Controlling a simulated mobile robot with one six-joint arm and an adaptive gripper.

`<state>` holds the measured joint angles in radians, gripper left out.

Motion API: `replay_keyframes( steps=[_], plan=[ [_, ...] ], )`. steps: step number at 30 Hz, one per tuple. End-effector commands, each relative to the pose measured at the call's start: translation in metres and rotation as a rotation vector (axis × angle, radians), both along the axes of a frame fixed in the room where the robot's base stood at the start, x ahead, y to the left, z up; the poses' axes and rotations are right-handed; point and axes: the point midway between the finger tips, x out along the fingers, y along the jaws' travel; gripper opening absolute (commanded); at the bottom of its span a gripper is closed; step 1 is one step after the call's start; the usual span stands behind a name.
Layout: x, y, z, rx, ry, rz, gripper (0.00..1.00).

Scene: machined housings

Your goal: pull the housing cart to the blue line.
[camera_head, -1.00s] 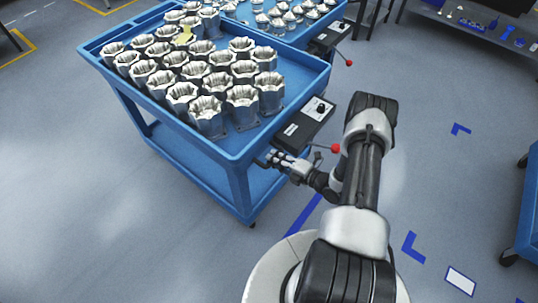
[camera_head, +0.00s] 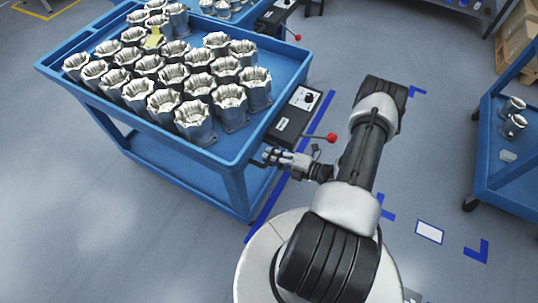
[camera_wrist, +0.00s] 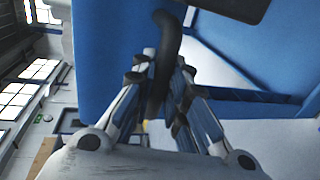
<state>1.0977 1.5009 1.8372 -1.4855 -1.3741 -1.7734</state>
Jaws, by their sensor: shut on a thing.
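The blue housing cart (camera_head: 225,157) stands left of centre in the head view, its top tray full of silvery machined housings (camera_head: 194,122). My gripper (camera_head: 270,155) is at the cart's right end, just below the black control box. In the wrist view my gripper (camera_wrist: 163,75) is shut on a curved black handle (camera_wrist: 168,40) of the cart, which passes between the fingers. The blue line (camera_head: 262,226) on the floor runs close along the cart's right end, just right of its near leg. My forearm and the cart hide part of the line.
The control box (camera_head: 294,117) carries a red-knobbed lever (camera_head: 331,138). A second blue cart (camera_head: 512,180) with a few parts stands at the right edge. Another cart (camera_head: 262,22) stands behind. Blue corner marks (camera_head: 478,252) and a white floor patch (camera_head: 429,232) lie right of my arm.

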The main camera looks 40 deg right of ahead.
Motion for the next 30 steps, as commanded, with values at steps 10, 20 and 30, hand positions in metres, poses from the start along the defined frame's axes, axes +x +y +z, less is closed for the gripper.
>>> replay_keyframes(
  steps=[10, 20, 30],
  plan=[
    [-0.0009, 0.0008, -0.0027, -0.002, 0.007, 0.003, 0.15],
    [-0.0004, 0.0003, -0.0012, -0.002, 0.002, 0.002, 0.35],
    [-0.004, -0.0025, 0.0005, -0.001, 0.001, -0.001, 0.35]
  ],
)
